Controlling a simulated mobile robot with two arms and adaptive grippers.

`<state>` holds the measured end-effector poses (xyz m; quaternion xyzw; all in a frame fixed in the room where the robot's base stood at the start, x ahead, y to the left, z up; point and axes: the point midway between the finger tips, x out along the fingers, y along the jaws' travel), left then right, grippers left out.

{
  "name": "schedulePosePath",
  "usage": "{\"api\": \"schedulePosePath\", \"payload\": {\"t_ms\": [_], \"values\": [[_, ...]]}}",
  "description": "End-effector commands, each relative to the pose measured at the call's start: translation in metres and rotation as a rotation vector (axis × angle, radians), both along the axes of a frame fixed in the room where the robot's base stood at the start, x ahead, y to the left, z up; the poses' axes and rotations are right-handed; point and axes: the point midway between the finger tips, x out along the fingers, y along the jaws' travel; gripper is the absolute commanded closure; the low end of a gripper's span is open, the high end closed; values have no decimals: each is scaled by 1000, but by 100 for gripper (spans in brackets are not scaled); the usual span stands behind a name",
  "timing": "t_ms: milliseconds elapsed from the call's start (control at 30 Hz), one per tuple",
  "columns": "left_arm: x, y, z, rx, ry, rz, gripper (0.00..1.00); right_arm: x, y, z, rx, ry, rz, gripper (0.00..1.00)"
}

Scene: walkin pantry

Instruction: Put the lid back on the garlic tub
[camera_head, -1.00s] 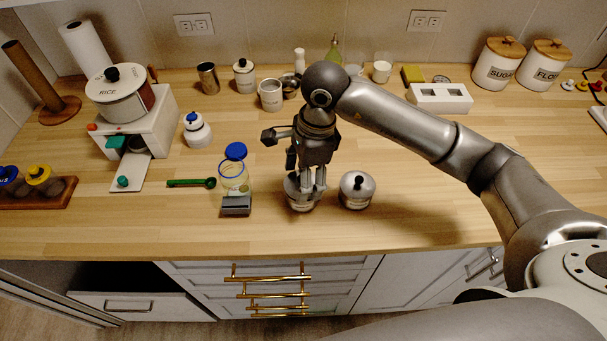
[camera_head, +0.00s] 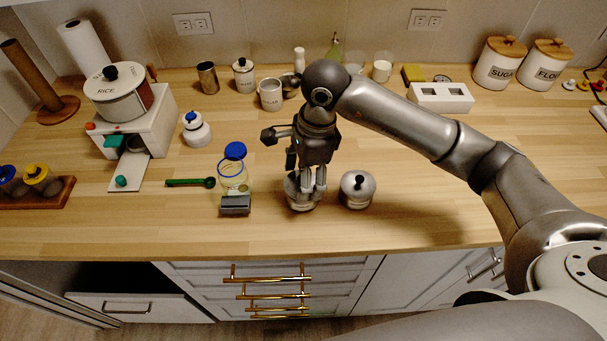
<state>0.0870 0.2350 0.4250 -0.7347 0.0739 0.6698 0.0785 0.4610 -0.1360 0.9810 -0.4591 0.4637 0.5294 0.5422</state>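My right gripper (camera_head: 306,190) points straight down over a small light tub (camera_head: 303,206) near the front of the counter. Its fingertips are at the top of this tub and hide most of it, so I cannot tell whether they are closed on a lid or knob. To its right, apart from it, stands a similar silver-topped tub (camera_head: 357,190) with a black knob on its lid. The labels on both tubs are too small to read, so I cannot tell which is the garlic tub. My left gripper is not in view.
Left of the gripper are a clear jar with a blue lid (camera_head: 234,151), a grey block (camera_head: 235,205) and a green scoop (camera_head: 190,183). A rice dispenser (camera_head: 120,97) stands further left. Mugs and canisters line the back. The counter right of the tubs (camera_head: 430,220) is clear.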

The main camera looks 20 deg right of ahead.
Motion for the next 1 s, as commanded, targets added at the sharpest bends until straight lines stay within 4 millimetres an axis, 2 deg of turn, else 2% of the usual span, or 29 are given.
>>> {"api": "schedulePosePath", "payload": {"t_ms": [600, 633, 767, 1000], "values": [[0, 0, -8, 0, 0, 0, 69, 0, 0, -1, 0, 0, -1, 54], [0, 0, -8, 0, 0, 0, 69, 0, 0, -1, 0, 0, -1, 56], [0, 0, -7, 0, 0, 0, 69, 0, 0, -1, 0, 2, 0, 100], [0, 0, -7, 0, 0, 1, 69, 0, 0, -1, -2, 2, -1, 100]]}}
